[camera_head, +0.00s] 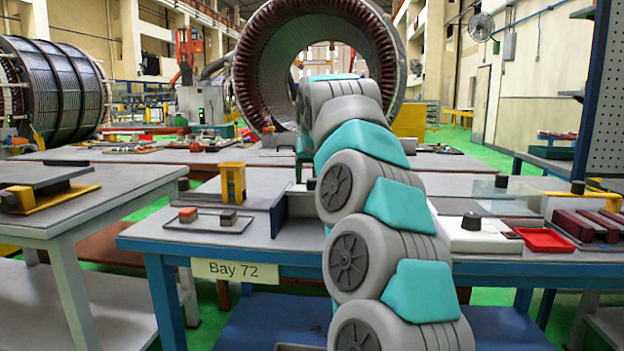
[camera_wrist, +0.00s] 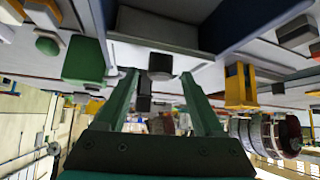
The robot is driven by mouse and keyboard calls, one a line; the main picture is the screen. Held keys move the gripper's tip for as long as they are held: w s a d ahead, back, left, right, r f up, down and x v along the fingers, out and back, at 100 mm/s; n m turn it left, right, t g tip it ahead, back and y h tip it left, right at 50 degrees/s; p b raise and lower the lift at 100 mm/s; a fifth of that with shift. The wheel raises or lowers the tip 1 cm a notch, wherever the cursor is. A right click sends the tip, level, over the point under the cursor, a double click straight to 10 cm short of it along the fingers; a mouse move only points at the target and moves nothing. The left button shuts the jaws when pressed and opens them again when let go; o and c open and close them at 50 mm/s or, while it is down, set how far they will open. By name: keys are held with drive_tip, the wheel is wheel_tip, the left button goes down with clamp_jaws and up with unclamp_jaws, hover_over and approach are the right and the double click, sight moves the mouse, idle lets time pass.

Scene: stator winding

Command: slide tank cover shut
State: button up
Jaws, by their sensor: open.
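The tank is a grey-blue open box on the bench marked Bay 72. In the head view its left wall (camera_head: 278,214) shows and my arm hides much of the rest. In the wrist view its open inside (camera_wrist: 160,24) is at the top. A dark knob (camera_wrist: 160,63) stands on a pale surface beside the opening, which looks like the cover. A dark knob also shows beside my arm in the head view (camera_head: 311,184). My gripper (camera_wrist: 159,76) is open, its two green fingers apart, with the knob showing between and just beyond their tips. I cannot tell whether they touch it.
A yellow block (camera_head: 232,182) and a small tray (camera_head: 208,222) stand left of the tank. A green block (camera_wrist: 85,60) is on the other side. A white box with a dark knob (camera_head: 472,221) and a red tray (camera_head: 545,240) are at the right. The bench front is fairly clear.

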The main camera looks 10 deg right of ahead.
drive_tip(key=shift+x, duration=0.95)
clamp_jaws()
idle(0.7)
